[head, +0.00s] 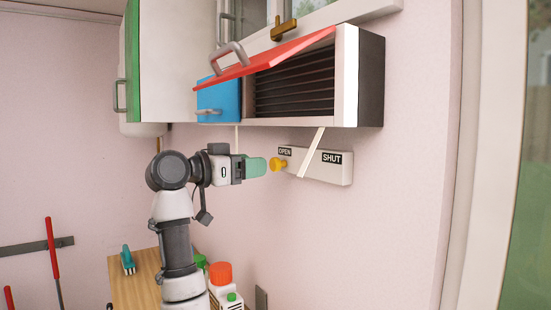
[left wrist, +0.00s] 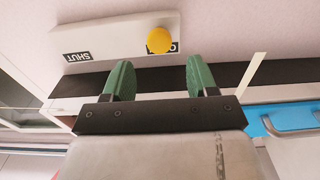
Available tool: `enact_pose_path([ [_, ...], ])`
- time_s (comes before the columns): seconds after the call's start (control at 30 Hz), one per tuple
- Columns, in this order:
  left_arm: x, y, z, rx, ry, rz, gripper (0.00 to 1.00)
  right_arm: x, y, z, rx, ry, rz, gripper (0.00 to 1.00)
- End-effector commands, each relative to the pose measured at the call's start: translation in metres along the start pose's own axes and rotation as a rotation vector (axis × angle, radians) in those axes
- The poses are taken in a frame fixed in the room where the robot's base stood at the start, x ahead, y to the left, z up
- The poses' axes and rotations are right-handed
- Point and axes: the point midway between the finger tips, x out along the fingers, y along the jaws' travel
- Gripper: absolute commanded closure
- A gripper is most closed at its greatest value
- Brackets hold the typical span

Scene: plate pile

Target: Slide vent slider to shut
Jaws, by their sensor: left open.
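The vent slider is a light panel (head: 328,174) on the pink wall, with OPEN at its left and SHUT at its right. Its yellow knob (head: 277,164) is at the OPEN end; the knob (left wrist: 160,40) partly covers the OPEN label in the left wrist view, where the panel appears upside down. My left gripper (head: 262,167) has green fingers and is just left of the knob in the head view. In the left wrist view my left gripper (left wrist: 158,80) is open and empty, its two fingers apart, with the knob beyond the tips. My right gripper is not in view.
Above the panel hangs a cabinet (head: 371,80) with dark slats, a raised red flap (head: 275,62) and a blue door (head: 217,97). A pale strip (head: 313,152) crosses in front of the panel. Bottles (head: 220,274) and a brush (head: 127,261) are on the wooden surface below.

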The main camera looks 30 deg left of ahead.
Motion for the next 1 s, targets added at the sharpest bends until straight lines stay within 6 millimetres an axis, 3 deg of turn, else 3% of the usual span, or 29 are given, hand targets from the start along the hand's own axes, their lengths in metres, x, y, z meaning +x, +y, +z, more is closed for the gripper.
enact_pose_path([
  [0.1, 0.025, 0.001, -0.003, -0.004, -0.001, 0.006, 0.42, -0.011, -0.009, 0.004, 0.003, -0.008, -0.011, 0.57],
  [0.3, 0.053, 0.001, -0.002, -0.001, -0.002, 0.003, 0.42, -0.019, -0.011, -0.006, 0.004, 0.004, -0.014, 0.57],
  [0.73, 0.062, 0.001, 0.0, 0.001, -0.001, 0.001, 0.42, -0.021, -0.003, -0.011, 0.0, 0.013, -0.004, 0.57],
  [1.0, 0.062, 0.001, 0.0, 0.0, -0.001, 0.001, 0.83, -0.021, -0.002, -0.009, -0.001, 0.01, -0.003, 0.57],
])
